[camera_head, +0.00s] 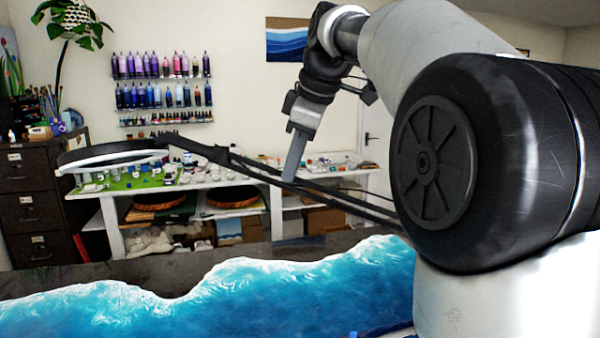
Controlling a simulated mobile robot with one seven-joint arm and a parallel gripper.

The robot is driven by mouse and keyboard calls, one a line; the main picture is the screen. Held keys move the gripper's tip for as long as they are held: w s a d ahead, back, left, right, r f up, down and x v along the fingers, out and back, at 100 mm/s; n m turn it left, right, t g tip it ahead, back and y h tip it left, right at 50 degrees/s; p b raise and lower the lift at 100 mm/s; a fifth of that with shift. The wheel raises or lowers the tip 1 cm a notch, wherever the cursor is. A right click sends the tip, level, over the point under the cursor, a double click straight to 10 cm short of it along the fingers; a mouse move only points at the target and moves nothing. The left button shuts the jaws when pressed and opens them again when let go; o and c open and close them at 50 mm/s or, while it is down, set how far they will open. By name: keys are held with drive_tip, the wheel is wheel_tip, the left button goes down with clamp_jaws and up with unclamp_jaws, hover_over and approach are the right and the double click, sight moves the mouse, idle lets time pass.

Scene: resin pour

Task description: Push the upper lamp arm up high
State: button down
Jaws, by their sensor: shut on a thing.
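A black lamp with a round ring head (112,155) reaches in from the right. Its thin upper arm (345,201) is made of dark parallel bars and slopes down from the head toward the lower right. The arm's far lower end is hidden behind my own arm. My gripper (289,179) points down onto the upper arm at about its middle. Its grey fingers are shut on the lamp arm; the fingertips are small and their exact hold is hard to see.
Below the lamp lies a table with a blue and white resin wave surface (270,295). A white workbench (110,217) with small items stands behind. Dark drawers (30,200) stand at the left, and bottle shelves (165,108) hang on the wall. My arm blocks the right side.

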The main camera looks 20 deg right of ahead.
drive_tip(key=s+d+r+t+y+p, duration=0.1)
drive_tip(key=d+r+y, duration=0.1)
drive_tip(key=r, duration=0.3)
drive_tip(key=shift+s+d+r, duration=0.2)
drive_tip(key=shift+d+r, duration=0.2)
drive_tip(key=shift+d, duration=0.25)
drive_tip(key=c, duration=1.8)
unclamp_jaws()
drive_tip(key=shift+r, duration=0.1)
drive_tip(key=p+v, duration=0.3)
drive_tip(key=v, duration=1.4)
drive_tip(key=shift+s+d, duration=0.15)
drive_tip(key=shift+d, duration=0.05)
